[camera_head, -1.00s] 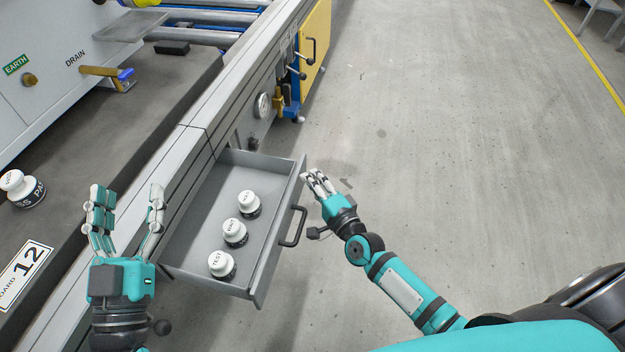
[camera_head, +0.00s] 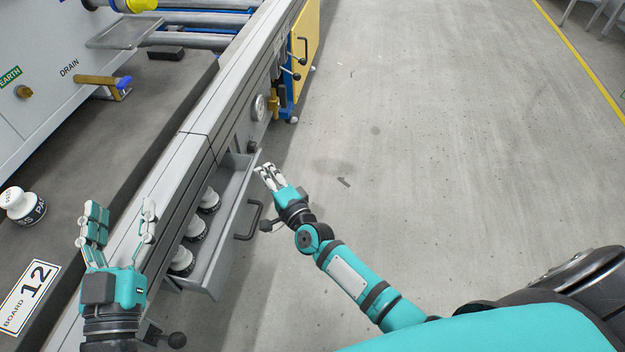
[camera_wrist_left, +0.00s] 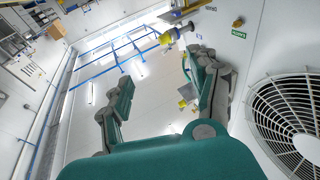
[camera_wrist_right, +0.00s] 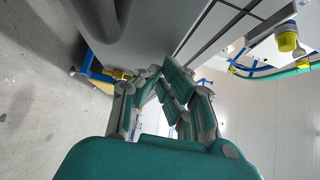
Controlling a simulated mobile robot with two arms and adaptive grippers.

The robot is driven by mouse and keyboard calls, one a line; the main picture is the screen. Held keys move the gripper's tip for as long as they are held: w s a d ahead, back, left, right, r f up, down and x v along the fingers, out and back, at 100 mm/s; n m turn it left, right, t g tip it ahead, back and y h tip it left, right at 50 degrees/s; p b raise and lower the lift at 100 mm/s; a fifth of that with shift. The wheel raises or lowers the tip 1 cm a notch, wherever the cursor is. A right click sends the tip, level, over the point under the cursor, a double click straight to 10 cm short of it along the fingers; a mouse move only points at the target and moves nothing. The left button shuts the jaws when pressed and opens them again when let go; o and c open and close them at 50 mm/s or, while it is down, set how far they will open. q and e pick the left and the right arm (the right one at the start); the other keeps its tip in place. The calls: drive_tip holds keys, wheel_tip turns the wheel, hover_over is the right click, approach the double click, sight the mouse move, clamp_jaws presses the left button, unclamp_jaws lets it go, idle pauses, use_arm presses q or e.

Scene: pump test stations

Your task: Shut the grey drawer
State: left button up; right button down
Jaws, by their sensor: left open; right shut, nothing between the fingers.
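The grey drawer (camera_head: 222,262) is partly open, sticking out of the bench front. Several white-topped containers (camera_head: 196,228) stand in it, partly covered by the bench edge. Its dark handle (camera_head: 249,222) is on the front panel. My right gripper (camera_head: 264,170) is shut and empty, with its fingertips at the far upper corner of the drawer front; whether they touch it I cannot tell. In the right wrist view, a grey surface (camera_wrist_right: 135,30) fills the area ahead of the shut fingers (camera_wrist_right: 160,80). My left gripper (camera_head: 120,212) is open and empty above the bench, left of the drawer.
A yellow panel door (camera_head: 306,45) with a handle stands farther along the bench front. The floor (camera_head: 430,150) to the right is clear.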

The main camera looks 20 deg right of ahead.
drive_tip(key=w+a, duration=0.2)
drive_tip(key=a, duration=0.1)
drive_tip(key=w+a+b, duration=0.1)
drive_tip(key=a, duration=0.1)
drive_tip(key=shift+w+a+f, duration=0.1)
drive_tip(key=shift+w+a, duration=0.15)
drive_tip(key=shift+w, duration=0.1)
drive_tip(key=shift+w+a, duration=0.4)
drive_tip(key=shift+a, duration=0.15)
use_arm(q)
drive_tip(key=r+t, duration=0.1)
drive_tip(key=s+r+t, duration=0.1)
drive_tip(key=r, duration=0.1)
drive_tip(key=s+r+t+h, duration=0.1)
drive_tip(key=r, duration=0.1)
drive_tip(key=shift+d, duration=0.25)
use_arm(e)
drive_tip(key=shift+w+a, duration=0.1)
drive_tip(key=shift+a, duration=0.1)
